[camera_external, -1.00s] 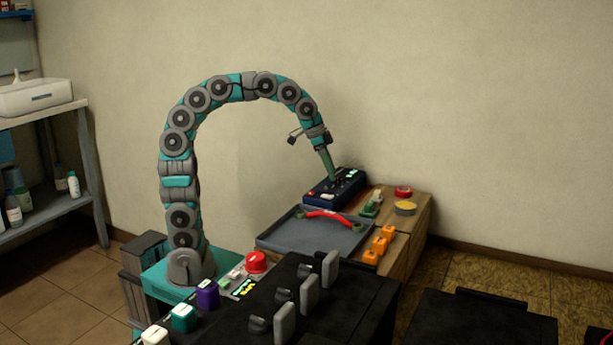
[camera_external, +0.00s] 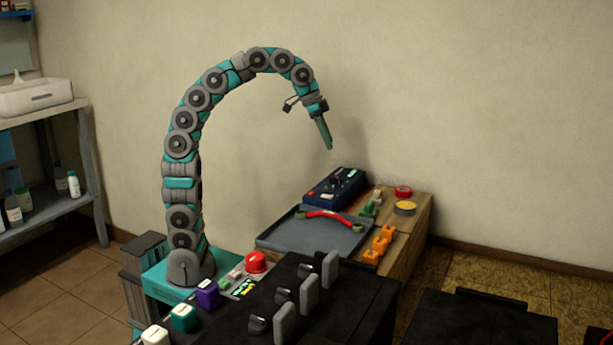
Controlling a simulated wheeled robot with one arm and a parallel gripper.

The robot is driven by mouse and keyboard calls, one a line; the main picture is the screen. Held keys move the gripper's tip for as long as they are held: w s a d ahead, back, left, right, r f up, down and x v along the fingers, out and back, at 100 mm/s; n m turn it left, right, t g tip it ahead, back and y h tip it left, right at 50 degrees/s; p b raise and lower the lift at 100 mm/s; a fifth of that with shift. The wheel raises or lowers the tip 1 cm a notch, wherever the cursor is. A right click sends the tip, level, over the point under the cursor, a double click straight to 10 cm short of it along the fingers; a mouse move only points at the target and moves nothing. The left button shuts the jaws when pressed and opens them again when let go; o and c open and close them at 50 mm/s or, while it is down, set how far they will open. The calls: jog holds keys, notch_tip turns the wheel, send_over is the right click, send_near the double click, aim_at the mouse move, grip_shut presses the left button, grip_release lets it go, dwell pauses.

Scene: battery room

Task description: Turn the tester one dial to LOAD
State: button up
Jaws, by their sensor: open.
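A dark blue tester box (camera_external: 335,187) stands at the back of the wooden bench, against the wall side. Small dials and light-coloured parts show on its top, too small to read their positions or labels. My gripper (camera_external: 328,147) hangs in the air above the tester, pointing down, clear of it and empty. The gap between its fingers is hard to make out from this side.
A red button (camera_external: 255,262) sits nearer my base.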

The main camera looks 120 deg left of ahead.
jog(key=n+g+y+b, duration=0.2)
jog(key=n, duration=0.5)
send_near(334, 176)
jog(key=x, duration=0.8)
jog(key=shift+w+d+f+p, duration=0.1)
jog(key=shift+d+f+p, duration=0.05)
jog(key=shift+f+p, duration=0.15)
grip_shut()
